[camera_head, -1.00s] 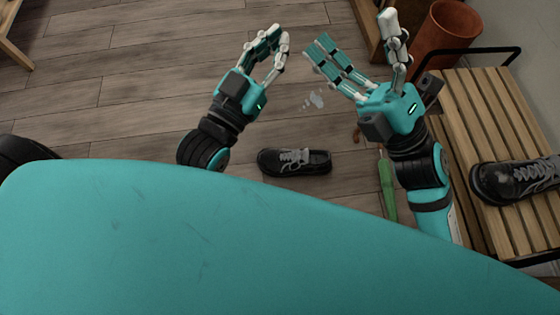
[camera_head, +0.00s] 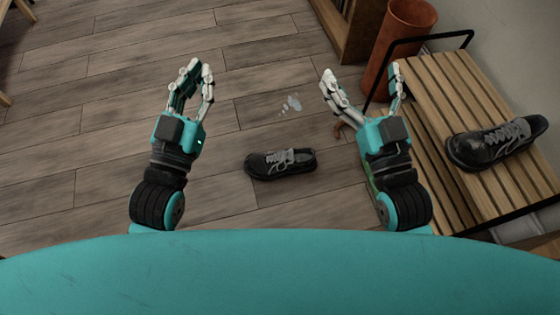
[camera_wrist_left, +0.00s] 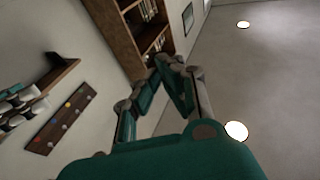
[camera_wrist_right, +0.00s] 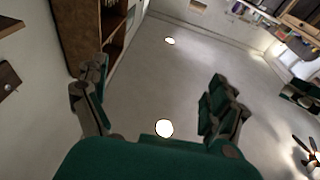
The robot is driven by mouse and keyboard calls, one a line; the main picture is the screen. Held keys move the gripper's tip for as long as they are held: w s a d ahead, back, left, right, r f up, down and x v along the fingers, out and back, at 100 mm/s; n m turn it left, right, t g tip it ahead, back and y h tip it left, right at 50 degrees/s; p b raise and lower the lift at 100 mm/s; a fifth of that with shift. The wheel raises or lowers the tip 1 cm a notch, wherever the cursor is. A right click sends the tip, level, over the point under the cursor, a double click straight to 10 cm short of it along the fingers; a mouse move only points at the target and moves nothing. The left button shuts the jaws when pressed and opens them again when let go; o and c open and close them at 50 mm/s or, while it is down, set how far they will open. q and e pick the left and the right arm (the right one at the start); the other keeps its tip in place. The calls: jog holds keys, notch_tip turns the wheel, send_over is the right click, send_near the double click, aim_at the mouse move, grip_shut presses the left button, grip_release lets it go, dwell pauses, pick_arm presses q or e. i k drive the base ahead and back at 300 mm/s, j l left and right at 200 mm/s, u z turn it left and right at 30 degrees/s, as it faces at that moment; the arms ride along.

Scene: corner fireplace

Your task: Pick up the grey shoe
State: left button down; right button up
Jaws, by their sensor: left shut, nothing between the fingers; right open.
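A dark grey-black shoe with grey laces (camera_head: 281,163) lies on the wooden floor between my two arms in the head view. A similar dark shoe (camera_head: 497,143) sits on the slatted bench at the right. My left gripper (camera_head: 196,72) is shut and empty, up and left of the floor shoe. My right gripper (camera_head: 362,80) is open and empty, right of the floor shoe and left of the bench. Neither gripper touches a shoe. The wrist views show my left fingers (camera_wrist_left: 165,72) and right fingers (camera_wrist_right: 155,90) against walls and ceiling, with no shoe.
The slatted wooden bench (camera_head: 440,80) with a black metal frame stands at the right. A terracotta-coloured bin (camera_head: 400,40) and a wooden cabinet (camera_head: 345,30) stand behind it. A pale grey patch (camera_head: 291,103) is on the floor. The floor at the left is mostly clear.

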aim_at(271, 166)
jog(key=i+j+z, duration=0.1)
jog(key=i+j, duration=0.2)
jog(key=i+j+z, duration=0.1)
jog(key=i+j, duration=0.2)
jog(key=j, duration=0.2)
jog(key=i+j+z, duration=0.1)
jog(key=i+j, duration=0.2)
jog(key=j, duration=0.1)
